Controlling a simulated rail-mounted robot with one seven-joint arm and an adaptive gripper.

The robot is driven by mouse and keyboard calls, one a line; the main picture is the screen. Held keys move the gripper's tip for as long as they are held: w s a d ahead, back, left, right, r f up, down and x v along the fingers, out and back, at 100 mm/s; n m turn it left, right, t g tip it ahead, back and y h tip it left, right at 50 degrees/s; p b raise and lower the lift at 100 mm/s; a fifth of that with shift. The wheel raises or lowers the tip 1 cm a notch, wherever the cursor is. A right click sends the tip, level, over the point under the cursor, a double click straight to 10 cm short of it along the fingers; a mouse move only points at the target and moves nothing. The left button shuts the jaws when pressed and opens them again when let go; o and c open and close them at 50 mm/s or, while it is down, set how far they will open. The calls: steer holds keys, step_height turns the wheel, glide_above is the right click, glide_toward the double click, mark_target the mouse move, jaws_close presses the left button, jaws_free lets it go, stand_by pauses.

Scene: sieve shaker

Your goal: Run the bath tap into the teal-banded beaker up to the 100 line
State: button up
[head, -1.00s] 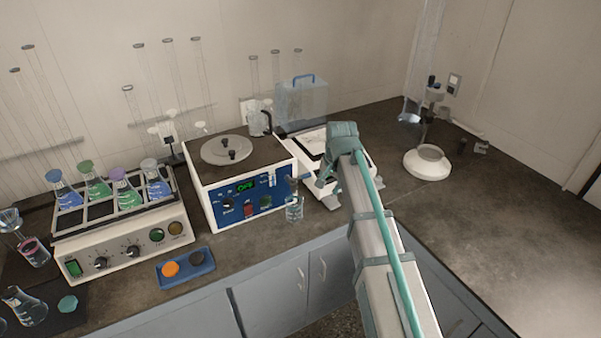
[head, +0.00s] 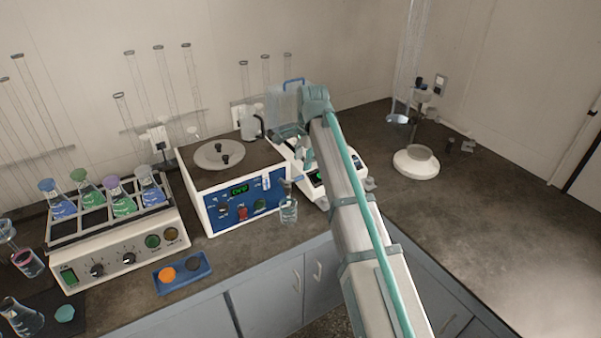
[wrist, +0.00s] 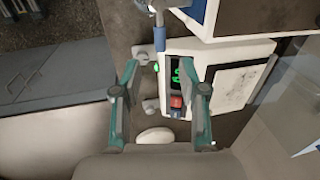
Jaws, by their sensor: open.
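The water bath (head: 192,190) is a white box with a blue front panel and a lit green display. Its tap (head: 291,181), with a blue lever, sticks out at the right front corner; a blue-handled part at the top of the wrist view (wrist: 158,8) looks like it. A clear beaker (head: 288,210) stands on the bench below the tap; its band colour and level are too small to read. My gripper (wrist: 162,92) is open and empty, its fingers above the balance's front. In the head view it hangs right of the tap, partly hidden by my arm.
A white balance (wrist: 222,48) with a green display and red button sits right of the bath. A shaker (head: 125,262) with several flasks, a pink-banded beaker (head: 28,262) and a blue tray (head: 183,273) are left.

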mark_target(301, 176)
steer(key=shift+w+a+f+p, duration=0.15)
steer(key=shift+w+f+p, duration=0.1)
steer(key=shift+f, duration=0.9)
steer(key=shift+w+a+f+p, duration=0.15)
steer(key=shift+f+p, duration=0.15)
steer(key=shift+f, duration=0.9)
steer(key=shift+w+a+f+p, duration=0.1)
steer(key=shift+w+f+p, duration=0.15)
steer(key=shift+f, duration=0.9)
jaws_close()
